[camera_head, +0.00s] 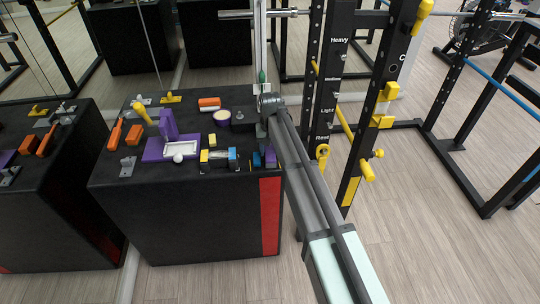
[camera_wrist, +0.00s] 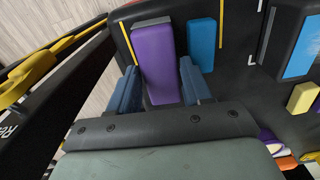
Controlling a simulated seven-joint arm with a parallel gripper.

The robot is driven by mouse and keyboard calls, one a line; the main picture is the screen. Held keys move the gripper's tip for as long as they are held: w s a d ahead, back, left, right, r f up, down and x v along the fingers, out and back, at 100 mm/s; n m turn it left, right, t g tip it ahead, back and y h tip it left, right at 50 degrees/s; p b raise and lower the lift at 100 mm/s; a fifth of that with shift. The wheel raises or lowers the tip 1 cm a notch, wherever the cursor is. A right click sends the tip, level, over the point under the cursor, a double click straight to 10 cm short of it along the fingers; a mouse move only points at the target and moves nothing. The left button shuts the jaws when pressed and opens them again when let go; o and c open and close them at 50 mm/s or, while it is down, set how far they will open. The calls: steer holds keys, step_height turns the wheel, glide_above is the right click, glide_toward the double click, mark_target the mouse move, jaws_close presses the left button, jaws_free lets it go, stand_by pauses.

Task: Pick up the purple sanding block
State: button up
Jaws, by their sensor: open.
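The purple sanding block (camera_wrist: 155,65) lies on the black box top near its edge, with a grey strip along its far end. In the wrist view my gripper (camera_wrist: 160,88) is open, with its two blue fingers on either side of the block's near part. I cannot tell whether the fingers touch it or how high they are above the box. In the head view a small purple piece (camera_head: 271,159) shows beside my arm, at the right edge of the box top. The fingers are not clear there.
A blue block (camera_wrist: 202,45) lies just right of the purple one. The black box (camera_head: 190,220) also carries a purple holder with a white tray (camera_head: 181,147), a yellow block (camera_head: 205,156) and orange pieces. A rack with yellow pegs (camera_head: 368,170) stands close on the right.

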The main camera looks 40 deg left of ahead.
mark_target(270, 151)
steer(key=shift+f, duration=0.45)
steer(key=shift+c, duration=0.4)
steer(key=c, duration=0.7)
steer(key=shift+o, duration=0.2)
steer(key=shift+r, duration=0.1)
step_height(270, 151, up, 10)
